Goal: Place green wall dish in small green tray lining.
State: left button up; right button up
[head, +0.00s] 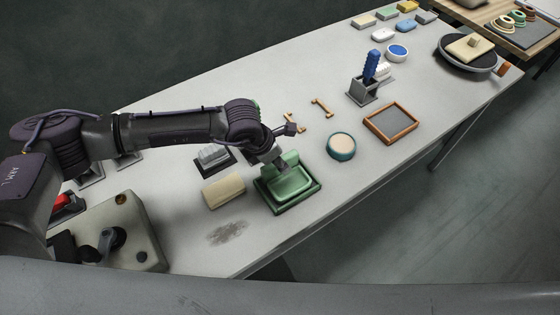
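The green wall dish (292,183) has a shallow basin and a raised back plate. It is over or in the small dark green tray (272,207), whose rim shows around it. I cannot tell whether the dish rests fully on the tray's lining. My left gripper (281,164) reaches in from the left, with its fingertips at the dish's back plate. The fingers are small and dark here, and I cannot tell whether they grip the plate. My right gripper is not in view.
A cream block (223,190) lies just left of the tray, and a grey brush-like item (213,156) behind it. A round teal-rimmed dish (341,147) and wood-framed tray (392,123) stand to the right. The table's front edge is close to the green tray.

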pick_arm(q)
jog(key=b+v, duration=0.1)
jog(key=v, duration=0.9)
jog(key=shift+r+b, duration=0.1)
jog(key=shift+b, duration=0.25)
